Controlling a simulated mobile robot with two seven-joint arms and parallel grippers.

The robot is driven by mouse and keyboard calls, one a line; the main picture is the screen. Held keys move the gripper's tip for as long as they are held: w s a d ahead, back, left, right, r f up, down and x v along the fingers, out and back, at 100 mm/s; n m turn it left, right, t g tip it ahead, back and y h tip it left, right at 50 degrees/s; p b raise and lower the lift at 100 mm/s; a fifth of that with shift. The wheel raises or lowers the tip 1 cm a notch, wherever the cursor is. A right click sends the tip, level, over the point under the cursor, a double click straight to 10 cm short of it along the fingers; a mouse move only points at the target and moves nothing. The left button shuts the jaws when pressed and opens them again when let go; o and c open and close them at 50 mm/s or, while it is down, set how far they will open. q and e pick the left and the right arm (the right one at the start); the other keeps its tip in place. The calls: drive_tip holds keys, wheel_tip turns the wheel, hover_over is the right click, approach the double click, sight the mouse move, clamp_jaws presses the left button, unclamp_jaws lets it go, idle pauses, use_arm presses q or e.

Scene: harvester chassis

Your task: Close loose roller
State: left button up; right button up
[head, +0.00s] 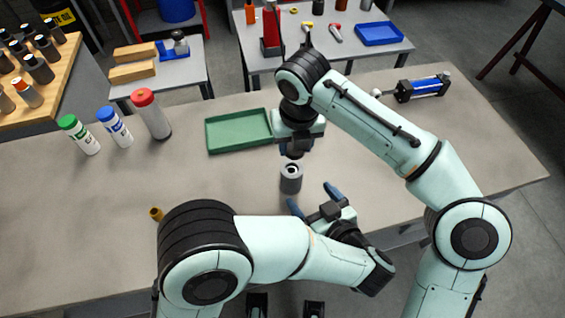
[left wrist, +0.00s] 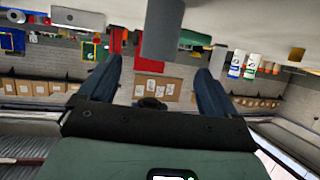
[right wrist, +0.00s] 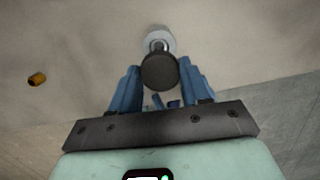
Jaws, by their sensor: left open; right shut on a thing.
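A grey cylindrical roller body (head: 291,180) stands upright on the grey table, with a light ring at its top. My right gripper (head: 294,150) is above it, pointing down. In the right wrist view its blue fingers are shut on a dark round-ended part (right wrist: 160,72). A ring and the pale roller top (right wrist: 158,38) show beyond that part; whether they touch is unclear. My left gripper (head: 313,199) is open and empty, just in front of the roller body. In the left wrist view the grey roller body (left wrist: 162,30) shows ahead, between the fingertip directions.
A green tray (head: 240,148) lies behind the roller to the left. Several capped bottles (head: 150,115) stand farther left. A small yellow-brown cylinder (head: 156,214) is near my left arm. A blue and black cylinder unit (head: 422,88) lies at the back right. The table's left middle is clear.

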sight(290, 170)
drive_tip(key=shift+w+a, duration=0.2)
drive_tip(key=shift+w, duration=0.15)
use_arm(q)
drive_tip(key=shift+w+a, duration=0.15)
drive_tip(key=shift+w, duration=0.15)
drive_tip(key=shift+s+r, duration=0.1)
use_arm(e)
drive_tip(key=shift+s+d+r, duration=0.1)
drive_tip(key=shift+s, duration=0.1)
use_arm(q)
drive_tip(key=x, duration=1.2)
use_arm(e)
drive_tip(key=shift+w, duration=0.1)
use_arm(q)
drive_tip(key=shift+c, duration=0.3)
drive_tip(key=c, duration=1.4)
drive_tip(key=shift+c, duration=0.2)
use_arm(e)
drive_tip(key=shift+f, duration=2.55)
drive_tip(key=shift+f, duration=0.9)
